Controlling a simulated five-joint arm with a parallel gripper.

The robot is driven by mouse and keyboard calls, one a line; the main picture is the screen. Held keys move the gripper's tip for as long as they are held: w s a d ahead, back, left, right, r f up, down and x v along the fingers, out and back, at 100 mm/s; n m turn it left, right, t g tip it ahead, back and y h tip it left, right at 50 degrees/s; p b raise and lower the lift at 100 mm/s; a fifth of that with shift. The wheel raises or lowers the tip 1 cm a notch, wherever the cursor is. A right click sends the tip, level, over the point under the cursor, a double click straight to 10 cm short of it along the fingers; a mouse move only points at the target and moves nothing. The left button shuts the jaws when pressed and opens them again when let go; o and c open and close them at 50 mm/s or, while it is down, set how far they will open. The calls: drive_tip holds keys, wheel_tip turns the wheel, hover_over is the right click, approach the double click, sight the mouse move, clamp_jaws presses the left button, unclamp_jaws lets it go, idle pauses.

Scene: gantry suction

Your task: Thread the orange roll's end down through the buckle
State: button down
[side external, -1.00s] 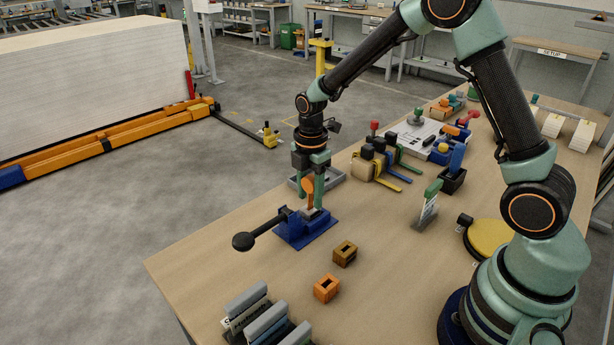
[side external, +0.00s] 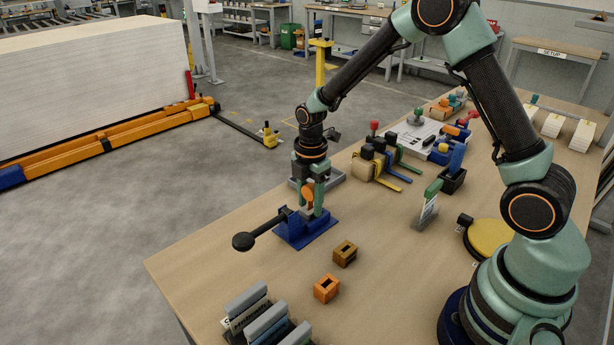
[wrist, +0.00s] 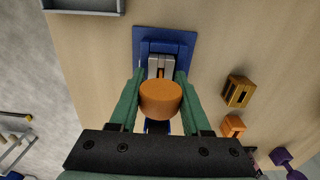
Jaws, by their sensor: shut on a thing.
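The orange roll (side external: 308,191) is held between the green fingers of my gripper (side external: 309,209), above the blue fixture (side external: 292,232) near the table's left edge. In the wrist view the roll (wrist: 160,99) shows its round face between the fingers of my gripper (wrist: 159,76). The grey buckle (wrist: 154,64) sits on the blue base plate (wrist: 182,37), just beyond the roll. A small orange strip shows at the buckle's middle, but the roll hides how far the end goes in.
A black lever with a round knob (side external: 243,241) sticks out left from the fixture. A brown slotted block (side external: 345,253) and an orange slotted block (side external: 326,289) stand in front. A grey tray (side external: 331,179) lies behind. Strapped parts (side external: 372,165) stand behind to the right.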

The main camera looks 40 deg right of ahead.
drive_tip(key=shift+f, duration=0.4)
drive_tip(key=shift+c, duration=1.4)
unclamp_jaws()
wheel_tip(320, 180, up, 11)
drive_tip(key=shift+r, duration=0.55)
